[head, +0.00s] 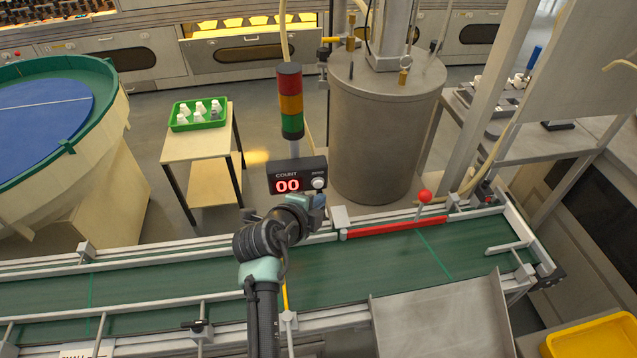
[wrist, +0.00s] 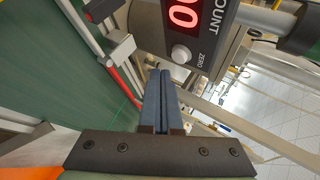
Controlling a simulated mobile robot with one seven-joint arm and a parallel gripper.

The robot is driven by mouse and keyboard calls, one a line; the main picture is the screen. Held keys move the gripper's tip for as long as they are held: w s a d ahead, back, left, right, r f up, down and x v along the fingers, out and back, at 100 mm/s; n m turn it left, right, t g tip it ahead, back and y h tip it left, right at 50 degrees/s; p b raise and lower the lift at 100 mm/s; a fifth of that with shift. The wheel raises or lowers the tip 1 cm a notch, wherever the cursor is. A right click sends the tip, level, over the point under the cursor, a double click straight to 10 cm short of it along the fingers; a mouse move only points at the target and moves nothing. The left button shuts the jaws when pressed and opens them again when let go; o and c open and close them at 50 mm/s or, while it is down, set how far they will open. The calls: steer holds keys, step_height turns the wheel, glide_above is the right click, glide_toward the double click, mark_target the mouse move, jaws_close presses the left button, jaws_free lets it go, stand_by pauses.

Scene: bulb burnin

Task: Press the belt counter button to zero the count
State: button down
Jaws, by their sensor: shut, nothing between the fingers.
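The belt counter (head: 297,163) is a dark box below a signal tower, and its red display (head: 287,186) reads 00. Its round white zero button (head: 318,183) is to the right of the digits. In the wrist view the button (wrist: 181,53), labelled ZERO, sits just beyond and slightly right of my fingertips. My gripper (head: 319,202) is shut and empty, just below the button in the head view. The fingers (wrist: 160,75) lie together in the wrist view. They look apart from the button, but the exact gap is hard to judge.
The green conveyor belt (head: 345,278) runs below the counter, with a red bar (head: 395,228) and red-knobbed lever (head: 425,196) to the right. The signal tower (head: 290,101) rises above the counter. A steel tank (head: 385,130) stands behind. A green tray (head: 198,114) of white bulbs is on a side table.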

steer(key=shift+s+d+p, duration=0.2)
steer(key=shift+s+p, duration=0.15)
steer(key=shift+s, duration=0.7)
steer(key=shift+s+d+p, duration=0.2)
steer(key=shift+s+p, duration=0.1)
steer(key=shift+s, duration=0.7)
step_height(320, 180, up, 32)
steer(key=w+n+t+y, duration=0.2)
steer(key=n+t, duration=0.6)
steer(key=n, duration=0.1)
steer(key=s+r+n+t+y, duration=0.1)
steer(key=s+r+n+t, duration=0.3)
steer(key=s+r, duration=0.6)
steer(key=s+r+n+t+y+p, duration=0.1)
steer(key=s+r+n+t, duration=0.3)
steer(key=r, duration=1.3)
steer(key=s+n, duration=0.4)
steer(key=s, duration=0.1)
steer(key=shift+s+d+r+t+y, duration=0.2)
steer(key=shift+s+d+t+y, duration=0.1)
steer(key=shift+s+t, duration=0.1)
